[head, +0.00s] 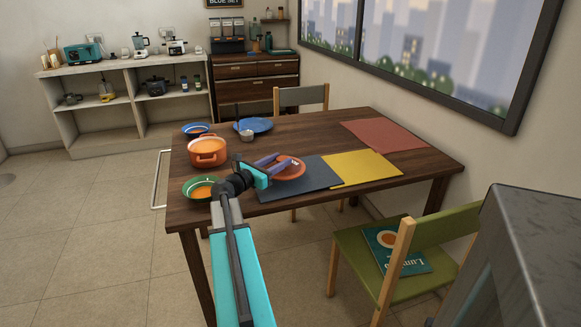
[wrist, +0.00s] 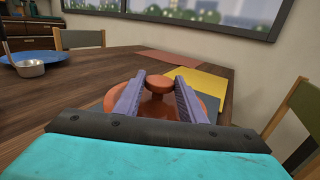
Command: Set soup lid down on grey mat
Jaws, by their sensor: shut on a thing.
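The soup lid (head: 291,169) is an orange-red disc with a round knob. My gripper (head: 281,162) is shut on the lid's knob. In the wrist view the lid (wrist: 207,103) shows below and around my gripper (wrist: 159,88), with the knob between the two purple fingers. The grey mat (head: 313,176) lies at the table's front edge, and the lid is over its left part. I cannot tell whether the lid touches the mat. The orange soup pot (head: 207,152) stands open to the left, with soup inside.
A yellow mat (head: 361,168) adjoins the grey one, and a red mat (head: 383,135) lies behind. A green chair (head: 410,240) stands at the front right.

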